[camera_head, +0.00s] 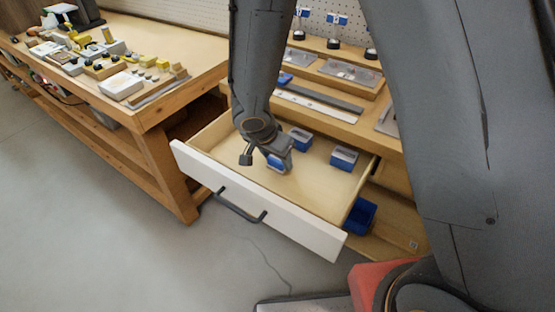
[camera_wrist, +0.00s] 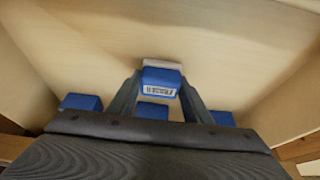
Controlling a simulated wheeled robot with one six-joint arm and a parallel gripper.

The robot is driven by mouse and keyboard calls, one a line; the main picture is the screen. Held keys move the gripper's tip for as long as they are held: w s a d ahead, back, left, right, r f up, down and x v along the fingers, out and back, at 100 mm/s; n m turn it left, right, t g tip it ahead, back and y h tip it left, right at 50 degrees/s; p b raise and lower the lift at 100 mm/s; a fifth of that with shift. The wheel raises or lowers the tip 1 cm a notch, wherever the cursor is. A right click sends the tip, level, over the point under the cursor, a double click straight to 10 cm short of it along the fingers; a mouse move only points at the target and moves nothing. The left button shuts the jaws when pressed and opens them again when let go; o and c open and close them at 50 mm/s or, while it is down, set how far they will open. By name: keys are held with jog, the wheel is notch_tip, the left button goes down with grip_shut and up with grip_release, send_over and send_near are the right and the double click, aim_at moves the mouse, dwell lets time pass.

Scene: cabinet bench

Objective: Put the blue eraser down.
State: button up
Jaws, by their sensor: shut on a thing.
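My gripper (camera_head: 277,157) reaches down inside the open drawer (camera_head: 258,228), near its white front. It is shut on the blue eraser (camera_wrist: 160,82), which has a white end and a printed label and sits between the two fingertips (camera_wrist: 160,90). In the head view the held eraser (camera_head: 275,163) shows partly beneath the gripper. I cannot tell whether it touches the drawer floor.
In the head view, two more blue blocks (camera_head: 301,138) (camera_head: 344,158) lie in the drawer, right of my gripper. The wrist view shows blue blocks left (camera_wrist: 80,102), behind (camera_wrist: 153,111) and right (camera_wrist: 222,118). Bare drawer floor (camera_head: 312,184) shows. A cluttered workbench (camera_head: 150,112) stands left.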

jog(key=o, duration=1.2)
jog(key=shift+s+f, duration=0.15)
jog(key=shift+f, duration=0.15)
jog(key=shift+s+f, duration=0.1)
jog(key=shift+s, duration=0.05)
jog(key=shift+d, duration=0.15)
jog(key=shift+r+p, duration=0.55)
jog(key=shift+p, duration=0.25)
jog(key=w+v, duration=0.1)
jog(key=v, duration=1.1)
jog(key=shift+s+d+r+n+g+y, duration=0.5)
jog(key=shift+s+d+n, duration=0.75)
jog(key=shift+s+d, duration=1.2)
jog(key=shift+s+d+r+n+g+y, duration=0.55)
jog(key=shift+s+d+n, duration=0.9)
jog(key=shift+d, duration=1.9)
jog(key=shift+s+d+r+n+g+y, duration=0.3)
jog(key=shift+s+d+n+g, duration=0.6)
jog(key=shift+s+d, duration=1.6)
